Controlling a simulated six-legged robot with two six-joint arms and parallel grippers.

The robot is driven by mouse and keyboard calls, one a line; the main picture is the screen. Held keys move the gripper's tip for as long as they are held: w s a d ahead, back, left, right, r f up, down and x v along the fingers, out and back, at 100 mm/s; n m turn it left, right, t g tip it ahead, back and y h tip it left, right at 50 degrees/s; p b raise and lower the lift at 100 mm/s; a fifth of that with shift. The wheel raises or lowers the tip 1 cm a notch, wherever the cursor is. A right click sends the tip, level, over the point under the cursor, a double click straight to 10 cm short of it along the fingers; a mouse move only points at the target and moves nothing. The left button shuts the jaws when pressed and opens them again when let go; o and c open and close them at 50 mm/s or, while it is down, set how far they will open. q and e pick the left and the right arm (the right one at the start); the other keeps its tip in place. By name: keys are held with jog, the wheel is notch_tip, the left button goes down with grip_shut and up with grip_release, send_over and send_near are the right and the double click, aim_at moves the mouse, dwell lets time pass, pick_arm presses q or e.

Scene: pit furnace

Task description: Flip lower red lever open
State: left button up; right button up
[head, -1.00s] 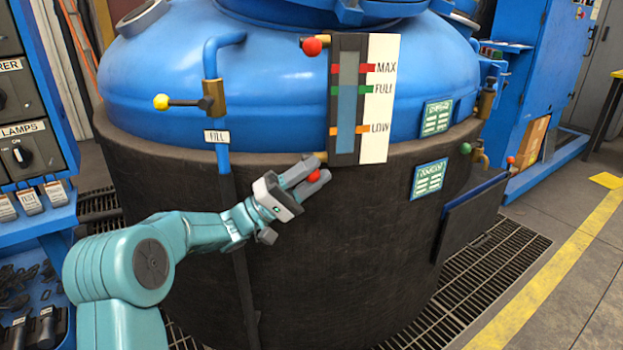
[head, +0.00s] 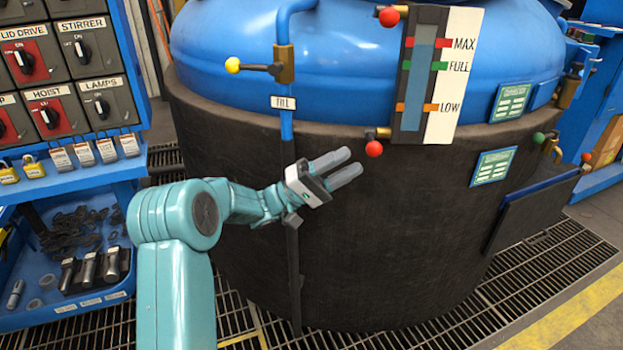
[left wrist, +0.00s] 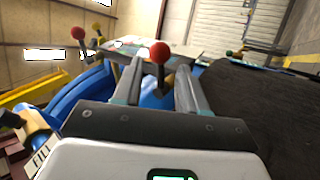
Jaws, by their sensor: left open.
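The lower red lever (head: 374,149) is a red ball on a short stem, at a brass fitting below the level gauge (head: 420,75) on the blue vessel. My left gripper (head: 350,164) is open and empty, with its fingertips just left of and below the red ball in the head view, apart from it. In the left wrist view the lower red ball (left wrist: 159,53) and its dark stem appear between the open fingers, beyond them. A similar upper red lever (head: 389,16) sits at the gauge's top and also shows in the left wrist view (left wrist: 78,33). My right gripper is out of view.
A yellow-knobbed lever (head: 233,65) is on the fill pipe (head: 286,125) left of the gauge. A switch panel (head: 75,70) and blue tool shelf (head: 90,175) stand at left. A dark box (head: 535,205) juts from the vessel at right. Space before the gauge is free.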

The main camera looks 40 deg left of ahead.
pick_arm(q)
jog(key=v, duration=0.9)
jog(key=shift+s+a+f+p, duration=0.15)
jog(key=shift+s+f+p, duration=0.1)
jog(key=shift+p, duration=0.2)
jog(key=shift+w, duration=0.1)
jog(key=d+f+n+g+y, duration=0.35)
jog(key=d+f+g, duration=0.75)
jog(key=d+f, duration=1)
jog(key=s+d+f+m+g+y, duration=0.3)
jog(key=s+d+f+g+y, duration=0.15)
jog(key=s+f, duration=0.5)
jog(key=s+d+f+m+g+y, duration=0.3)
jog(key=s+f+y, duration=0.3)
jog(key=s+f, duration=0.3)
notch_tip(320, 180, up, 29)
jog(key=d+m+t+p, duration=0.1)
jog(key=d+m+p, duration=0.1)
jog(key=p, duration=2.8)
jog(key=shift+w+d+t, duration=0.35)
jog(key=shift+w+d, duration=0.15)
